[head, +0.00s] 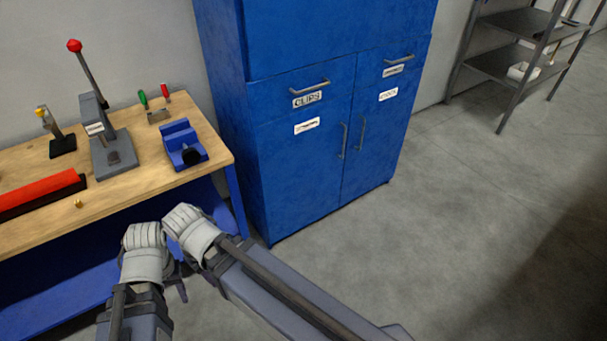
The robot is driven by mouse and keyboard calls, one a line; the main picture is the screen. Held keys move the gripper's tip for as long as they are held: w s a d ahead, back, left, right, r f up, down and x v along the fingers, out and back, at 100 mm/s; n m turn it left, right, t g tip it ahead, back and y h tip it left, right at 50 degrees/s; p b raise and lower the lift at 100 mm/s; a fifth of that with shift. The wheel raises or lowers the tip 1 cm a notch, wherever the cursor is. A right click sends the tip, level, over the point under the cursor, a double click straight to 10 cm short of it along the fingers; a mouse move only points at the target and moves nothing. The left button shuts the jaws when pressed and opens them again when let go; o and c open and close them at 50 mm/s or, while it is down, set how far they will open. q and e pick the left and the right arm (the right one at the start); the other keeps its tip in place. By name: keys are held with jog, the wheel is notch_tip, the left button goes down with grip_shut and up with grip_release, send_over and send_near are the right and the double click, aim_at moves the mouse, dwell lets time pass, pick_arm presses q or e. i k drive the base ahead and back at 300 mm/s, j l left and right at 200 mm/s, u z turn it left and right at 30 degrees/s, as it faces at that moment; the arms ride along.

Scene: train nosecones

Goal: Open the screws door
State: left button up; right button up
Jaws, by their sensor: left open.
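A blue cabinet (222,110) stands at the centre back with two lower doors, both shut. The left door (297,175) has a vertical grey handle (343,140) and a small white label (306,126). The right door (378,150) has a handle (361,134) and a white label (388,94). I cannot read either door label clearly. My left gripper (146,238) is low in front of the bench, open and away from the cabinet. My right gripper (182,218) is close beside it, also apart from the handles; its jaws are not clear.
Above the doors are two drawers with bar handles, the left one labelled CLIPS (307,99). A wooden workbench (150,186) with a lever press (107,150), a blue fixture (184,146) and a red bar (42,193) stands at left. Grey shelves (510,62) stand back right. Floor before the cabinet is clear.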

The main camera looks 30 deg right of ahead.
aim_at(300, 154)
jog(key=z, duration=2.2)
jog(key=i+j, duration=0.1)
jog(key=i, duration=0.6)
jog(key=i+j, duration=0.1)
jog(key=i, duration=0.6)
jog(key=z, duration=0.05)
